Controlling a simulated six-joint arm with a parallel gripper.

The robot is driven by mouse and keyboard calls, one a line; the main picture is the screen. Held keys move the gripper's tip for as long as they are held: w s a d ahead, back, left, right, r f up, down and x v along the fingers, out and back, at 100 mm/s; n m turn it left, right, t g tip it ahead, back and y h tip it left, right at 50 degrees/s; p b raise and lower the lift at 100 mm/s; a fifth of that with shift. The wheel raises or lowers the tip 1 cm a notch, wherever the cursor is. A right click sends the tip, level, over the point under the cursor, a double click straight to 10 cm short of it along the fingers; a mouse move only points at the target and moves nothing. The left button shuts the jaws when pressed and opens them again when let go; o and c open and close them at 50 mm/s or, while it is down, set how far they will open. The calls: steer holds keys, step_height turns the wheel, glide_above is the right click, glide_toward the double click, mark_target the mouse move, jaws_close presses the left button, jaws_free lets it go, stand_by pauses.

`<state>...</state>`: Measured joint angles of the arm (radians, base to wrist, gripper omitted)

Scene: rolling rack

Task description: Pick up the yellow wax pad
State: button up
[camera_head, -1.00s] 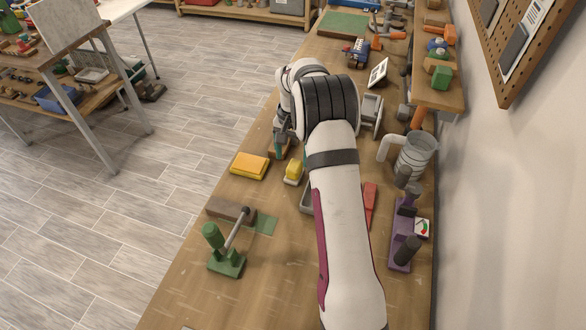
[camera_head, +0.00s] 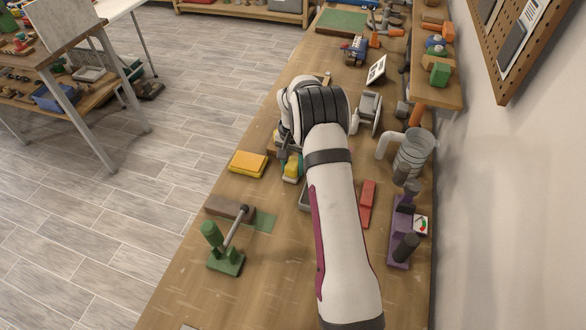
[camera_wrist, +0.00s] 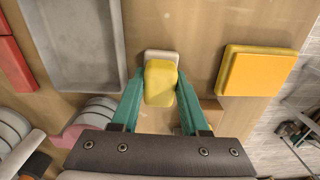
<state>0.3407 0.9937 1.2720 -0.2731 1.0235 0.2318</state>
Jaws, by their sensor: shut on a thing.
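The yellow wax pad (camera_wrist: 160,84) is a small rounded yellow block on a pale base, in the middle of the wrist view. My gripper (camera_wrist: 161,92) has teal fingers shut on its two sides. In the head view the pad (camera_head: 291,172) shows just below my gripper (camera_head: 288,160), partly covered by it. It appears at bench level; I cannot tell whether its base touches the bench.
A flat yellow slab (camera_head: 248,162) lies to the left, near the bench edge, and right of the pad in the wrist view (camera_wrist: 257,72). A grey tray (camera_wrist: 80,45) is close on the other side. A green lever tool (camera_head: 226,258) stands nearer; a red object (camera_head: 367,203) lies right.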

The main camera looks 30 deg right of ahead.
mark_target(293, 163)
jaws_close()
step_height(293, 163, up, 4)
steer(key=shift+d+r, duration=0.1)
steer(key=shift+r, duration=0.15)
steer(key=s+d+r, duration=0.6)
steer(key=s+d, duration=0.1)
steer(key=s, duration=0.2)
steer(key=shift+r, duration=0.3)
steer(key=shift+d, duration=0.1)
steer(key=shift+o, duration=2.4)
jaws_free()
jaws_close()
